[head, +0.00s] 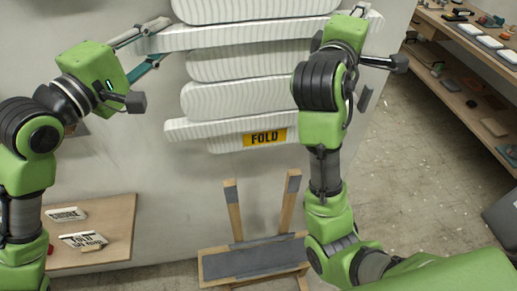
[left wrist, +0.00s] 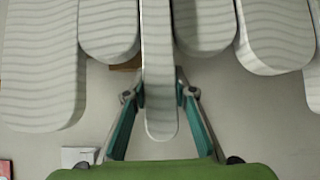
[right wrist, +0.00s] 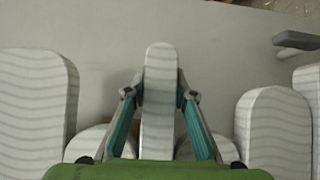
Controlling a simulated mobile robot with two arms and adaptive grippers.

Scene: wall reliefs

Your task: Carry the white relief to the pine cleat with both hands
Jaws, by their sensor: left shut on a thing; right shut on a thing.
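The white relief (head: 235,68) is a stack of rounded, wavy-grooved bars with a yellow FOLD label on its lowest bar. It is upright before the grey wall, above the floor stand. My left gripper (head: 153,45) is shut on the left end of one long bar; the left wrist view shows the bar between its fingers (left wrist: 160,90). My right gripper (right wrist: 160,95) is shut on the bar's other end, its fingers mostly hidden by my arm in the head view. A small brown wooden piece (left wrist: 127,65) shows behind the relief; I cannot tell if it is the pine cleat.
A stand (head: 251,260) with a grey padded base and two wooden uprights is below the relief. A low wooden table (head: 118,222) with labelled pieces is at left. Wooden shelves (head: 467,48) with several small items are at right. Bare floor (head: 425,165) lies between.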

